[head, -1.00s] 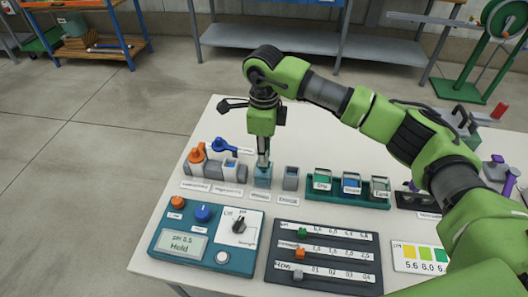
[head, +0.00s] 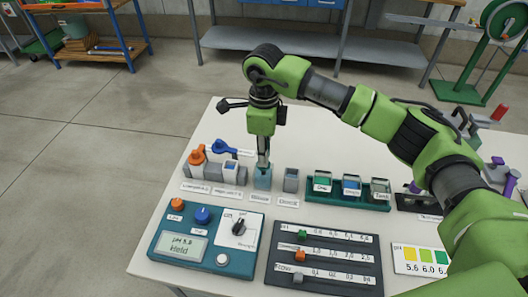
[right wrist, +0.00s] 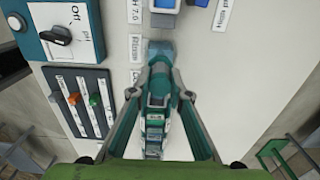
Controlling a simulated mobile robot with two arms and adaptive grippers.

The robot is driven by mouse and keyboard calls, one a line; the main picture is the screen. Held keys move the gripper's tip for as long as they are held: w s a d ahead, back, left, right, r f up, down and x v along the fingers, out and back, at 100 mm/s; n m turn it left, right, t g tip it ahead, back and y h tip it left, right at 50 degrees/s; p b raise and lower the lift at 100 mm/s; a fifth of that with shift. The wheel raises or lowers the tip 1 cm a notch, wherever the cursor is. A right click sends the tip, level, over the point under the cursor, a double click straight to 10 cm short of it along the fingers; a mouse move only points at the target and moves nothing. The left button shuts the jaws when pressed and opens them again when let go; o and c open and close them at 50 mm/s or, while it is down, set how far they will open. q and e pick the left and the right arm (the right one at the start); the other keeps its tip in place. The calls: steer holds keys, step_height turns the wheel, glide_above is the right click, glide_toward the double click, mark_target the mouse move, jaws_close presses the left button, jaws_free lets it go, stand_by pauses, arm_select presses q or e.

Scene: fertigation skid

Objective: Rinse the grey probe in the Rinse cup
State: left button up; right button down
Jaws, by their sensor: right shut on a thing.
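My right gripper (head: 263,158) points straight down at the Rinse cup (head: 263,178), a small blue-grey square cup in the row on the white table. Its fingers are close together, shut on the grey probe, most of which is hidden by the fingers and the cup. The fingertips are at or just above the cup's mouth; I cannot tell how deep the probe sits. In the right wrist view the fingers (right wrist: 160,72) come together beside the Rinse label (right wrist: 135,48), with the cup (right wrist: 160,49) just beyond. My left gripper is not in view.
A grey cup (head: 291,180) stands close right of the Rinse cup. Further right is a green tray (head: 349,204) with labelled cups. A grey holder (head: 203,174) with orange and blue-capped items is to the left. The teal meter (head: 206,238) showing "Held" and a dark slider panel (head: 325,262) are in front.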

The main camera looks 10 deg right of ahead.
steer(key=shift+f, duration=0.35)
steer(key=shift+r, duration=0.15)
steer(key=shift+r+p, duration=0.3)
steer(key=shift+r, duration=0.4)
steer(key=shift+f, duration=0.15)
steer(key=shift+f+b, duration=0.75)
steer(key=shift+b, duration=0.05)
steer(key=shift+r, duration=0.15)
